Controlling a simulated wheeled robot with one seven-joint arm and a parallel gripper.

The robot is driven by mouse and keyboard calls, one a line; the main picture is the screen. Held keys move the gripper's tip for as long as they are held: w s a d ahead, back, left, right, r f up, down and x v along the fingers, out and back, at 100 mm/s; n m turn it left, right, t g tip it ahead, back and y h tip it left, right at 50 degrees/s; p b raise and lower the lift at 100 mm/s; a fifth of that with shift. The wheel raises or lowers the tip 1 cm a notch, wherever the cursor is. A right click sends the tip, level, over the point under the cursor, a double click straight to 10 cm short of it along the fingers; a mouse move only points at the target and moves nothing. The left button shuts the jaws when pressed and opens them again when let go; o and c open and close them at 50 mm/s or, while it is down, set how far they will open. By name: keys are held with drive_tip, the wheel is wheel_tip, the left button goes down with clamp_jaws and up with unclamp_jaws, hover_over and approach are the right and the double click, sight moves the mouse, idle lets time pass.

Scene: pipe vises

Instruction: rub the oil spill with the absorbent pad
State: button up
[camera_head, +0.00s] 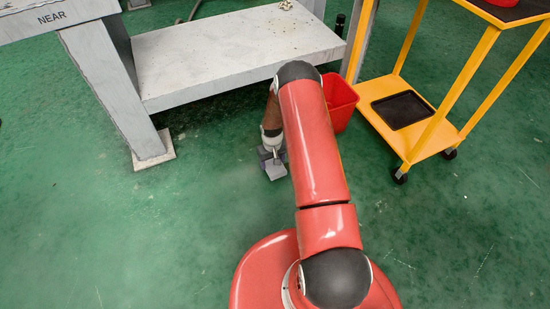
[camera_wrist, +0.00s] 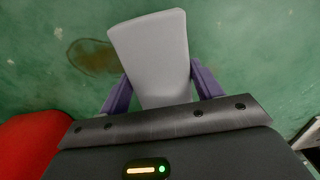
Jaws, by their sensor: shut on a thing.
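The absorbent pad (camera_wrist: 150,52) is a light grey slab held between the two purple-grey fingers of my gripper (camera_wrist: 155,85) in the wrist view. In the head view the pad (camera_head: 276,173) shows at the end of my gripper (camera_head: 270,157), low over the green floor. I cannot tell whether it touches the floor. In the head view I cannot make out the spill clearly.
A red bin (camera_head: 340,100) stands just right of my arm and also shows at lower left in the wrist view (camera_wrist: 30,145). A grey bench with a low shelf (camera_head: 230,50) stands behind. A yellow cart (camera_head: 435,140) with a black tray (camera_head: 403,109) is at right. Floor at left is clear.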

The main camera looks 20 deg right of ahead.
drive_tip(key=shift+r+p, duration=0.95)
drive_tip(key=shift+r, duration=1.6)
drive_tip(key=shift+r, duration=0.1)
